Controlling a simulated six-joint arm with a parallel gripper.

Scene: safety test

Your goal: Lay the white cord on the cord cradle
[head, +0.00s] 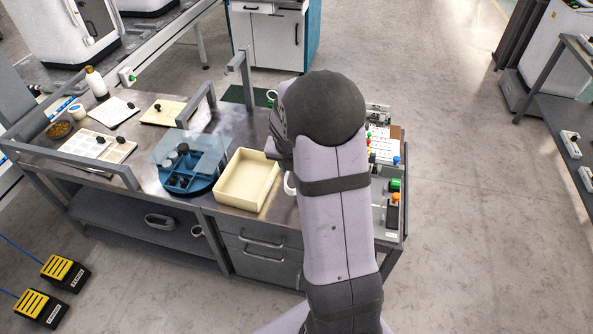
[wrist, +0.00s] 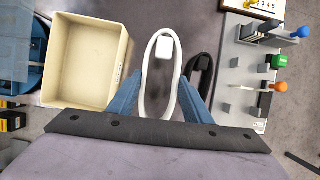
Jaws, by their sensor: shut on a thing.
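The white cord (wrist: 145,85) forms a long narrow loop between the two blue fingers of my gripper (wrist: 159,82) in the wrist view. A white block-like end (wrist: 164,47) shows inside the top of the loop. My gripper is shut on the cord; the exact contact is hard to see. In the head view a small part of the white cord (head: 289,184) shows at the left edge of my arm, which hides the gripper. I cannot pick out the cord cradle with certainty in either view.
A cream open bin (wrist: 60,60) stands left of the gripper, empty. A black cord (wrist: 203,72) lies close by the right finger. A grey panel with coloured knobs (wrist: 240,90) is at right.

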